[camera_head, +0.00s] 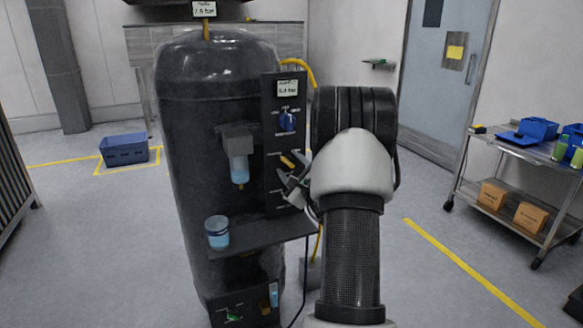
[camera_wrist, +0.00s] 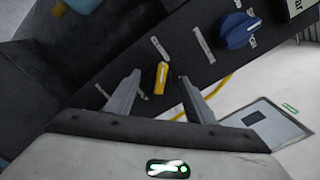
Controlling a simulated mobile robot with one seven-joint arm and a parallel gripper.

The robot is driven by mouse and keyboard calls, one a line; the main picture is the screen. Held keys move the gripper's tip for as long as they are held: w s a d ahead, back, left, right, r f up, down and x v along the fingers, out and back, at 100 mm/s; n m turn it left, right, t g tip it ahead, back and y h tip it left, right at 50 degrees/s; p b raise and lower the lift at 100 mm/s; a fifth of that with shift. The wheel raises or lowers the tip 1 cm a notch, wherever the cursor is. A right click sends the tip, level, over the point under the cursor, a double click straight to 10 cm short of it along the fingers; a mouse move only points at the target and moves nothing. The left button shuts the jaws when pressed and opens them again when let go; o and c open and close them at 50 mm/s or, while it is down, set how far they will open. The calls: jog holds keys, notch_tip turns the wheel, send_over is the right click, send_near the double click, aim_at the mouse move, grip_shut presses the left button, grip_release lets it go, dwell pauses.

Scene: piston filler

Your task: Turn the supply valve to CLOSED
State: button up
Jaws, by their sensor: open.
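A dark control panel (camera_head: 270,150) stands on the front of a black tank. It carries a small yellow lever (camera_head: 287,161), probably the supply valve's handle, though the labels are too small to read. In the wrist view the yellow lever (camera_wrist: 161,78) points along my fingers, with a white label strip beside it. My gripper (camera_wrist: 159,77) is open, its two grey fingers on either side of the lever in that picture; I cannot tell whether they touch it. In the head view my gripper (camera_head: 289,185) is at the panel, partly hidden by my wrist.
A blue knob (camera_head: 287,121) sits above the lever and shows in the wrist view (camera_wrist: 240,31). A shelf (camera_head: 265,230) holding a blue-filled cup (camera_head: 217,232) juts out below. A cart (camera_head: 520,150) stands right. Floor between is clear.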

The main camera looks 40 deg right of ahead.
jog(key=shift+s, duration=0.1)
jog(key=v, duration=1.7)
